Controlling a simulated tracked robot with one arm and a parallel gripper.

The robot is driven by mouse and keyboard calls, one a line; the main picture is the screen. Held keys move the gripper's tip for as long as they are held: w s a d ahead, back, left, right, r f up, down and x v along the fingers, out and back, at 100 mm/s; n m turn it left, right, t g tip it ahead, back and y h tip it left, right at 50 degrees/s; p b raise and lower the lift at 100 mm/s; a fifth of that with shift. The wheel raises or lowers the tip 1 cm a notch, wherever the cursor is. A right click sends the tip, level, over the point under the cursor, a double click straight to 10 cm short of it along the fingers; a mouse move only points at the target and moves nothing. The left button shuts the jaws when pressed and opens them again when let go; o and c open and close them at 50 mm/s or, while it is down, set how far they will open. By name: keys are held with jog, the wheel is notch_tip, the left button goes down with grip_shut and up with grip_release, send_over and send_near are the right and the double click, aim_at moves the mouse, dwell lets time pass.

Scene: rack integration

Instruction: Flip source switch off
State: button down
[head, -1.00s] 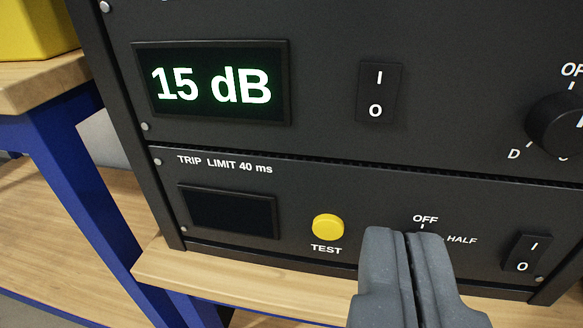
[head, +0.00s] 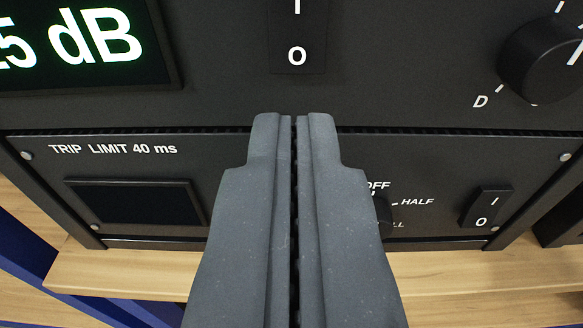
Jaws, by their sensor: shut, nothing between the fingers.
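A black rocker switch (head: 297,30) marked I over O sits on the upper panel, its top cut off by the picture edge. A second I/O rocker (head: 487,207) sits at the right of the lower panel. No "source" label shows, and I cannot tell which way either rocker is tilted. My gripper (head: 295,118) is shut and empty. Its tips appear just below the upper rocker, over the seam between the panels; whether they touch the panel is unclear.
A lit display (head: 75,45) reading "5 dB", cut off, is at upper left. A round knob (head: 545,60) is at upper right. A dark display (head: 135,202) is below left. My gripper hides the TEST button and most of the lower knob. A wooden bench (head: 470,268) runs below.

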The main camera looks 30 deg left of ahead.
aim_at(297, 61)
jog(key=shift+b+x, duration=0.35)
jog(key=shift+x, duration=3.05)
jog(key=shift+d, duration=0.1)
